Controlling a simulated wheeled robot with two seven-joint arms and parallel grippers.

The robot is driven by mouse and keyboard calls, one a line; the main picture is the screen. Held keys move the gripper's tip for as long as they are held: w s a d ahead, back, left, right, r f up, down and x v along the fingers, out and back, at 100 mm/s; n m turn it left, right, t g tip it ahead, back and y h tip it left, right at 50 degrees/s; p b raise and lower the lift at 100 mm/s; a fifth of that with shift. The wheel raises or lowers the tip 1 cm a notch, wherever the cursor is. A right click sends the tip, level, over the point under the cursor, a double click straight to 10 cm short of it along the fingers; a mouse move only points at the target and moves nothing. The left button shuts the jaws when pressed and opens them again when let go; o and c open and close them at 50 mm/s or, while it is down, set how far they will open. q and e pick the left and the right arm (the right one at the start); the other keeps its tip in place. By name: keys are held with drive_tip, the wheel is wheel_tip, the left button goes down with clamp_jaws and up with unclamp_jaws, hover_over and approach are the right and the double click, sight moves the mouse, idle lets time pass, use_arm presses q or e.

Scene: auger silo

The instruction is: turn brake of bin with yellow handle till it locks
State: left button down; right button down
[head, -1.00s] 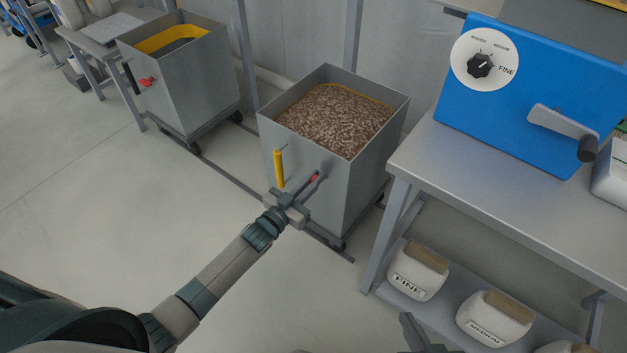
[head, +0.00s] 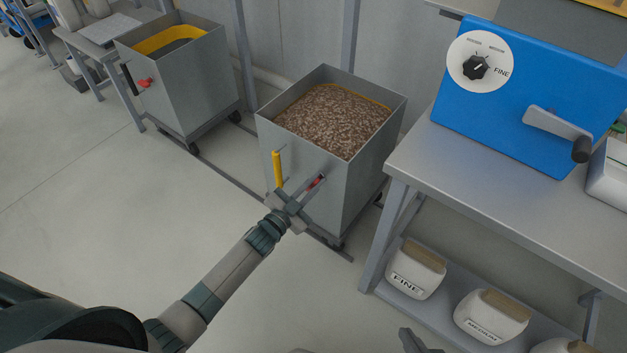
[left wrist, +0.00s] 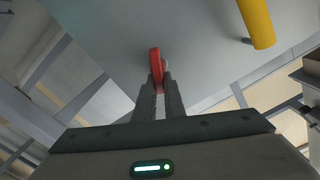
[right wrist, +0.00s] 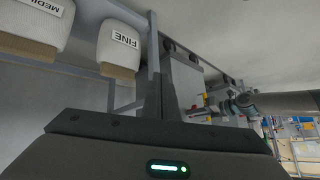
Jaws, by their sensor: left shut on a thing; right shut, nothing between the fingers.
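The bin with the yellow handle (head: 277,169) is a grey metal bin (head: 345,185) full of brown pellets, in the middle of the head view. Its red brake (head: 316,182) is on the front wall, right of the handle. My left gripper (head: 306,190) is at that wall and shut on the brake. In the left wrist view the red brake (left wrist: 154,62) stands out between the fingertips (left wrist: 160,80), and the yellow handle (left wrist: 257,22) is at the upper right. My right gripper (right wrist: 165,90) is shut and empty; it shows at the bottom of the head view (head: 412,340).
Another grey bin (head: 190,85) with a black handle and a red brake (head: 145,83) stands at the left. A grey bench (head: 510,185) with a blue machine (head: 535,110) is at the right. White containers labelled FINE (head: 415,270) and MEDIUM (head: 490,316) are on its lower shelf.

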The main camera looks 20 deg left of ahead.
use_arm(q)
drive_tip(key=m, duration=0.1)
drive_tip(key=f+m, duration=0.1)
drive_tip(key=shift+s+d+m, duration=0.15)
drive_tip(key=shift+s+m, duration=0.05)
drive_tip(key=shift+m, duration=0.6)
drive_tip(key=shift+d+f+m+b, duration=0.1)
drive_tip(key=shift+f+m+b, duration=0.3)
drive_tip(key=shift+m, duration=1.1)
drive_tip(key=shift+d+f+m+b, duration=0.1)
drive_tip(key=shift+m+b, duration=0.45)
drive_tip(key=shift+m, duration=0.95)
drive_tip(key=shift+f+m+b, duration=0.25)
drive_tip(key=shift+m+b, duration=0.25)
drive_tip(key=shift+m, duration=1)
use_arm(e)
drive_tip(key=w+a+r+t+y, duration=0.1)
drive_tip(key=w+a+r+t, duration=0.2)
drive_tip(key=w+r+t, duration=0.2)
drive_tip(key=shift+w+a+r+t+y, duration=0.3)
drive_tip(key=shift+r+t+y, duration=0.15)
drive_tip(key=shift+r, duration=1)
use_arm(q)
drive_tip(key=c, duration=1.8)
unclamp_jaws()
drive_tip(key=shift+c, duration=0.2)
drive_tip(key=shift+r, duration=0.15)
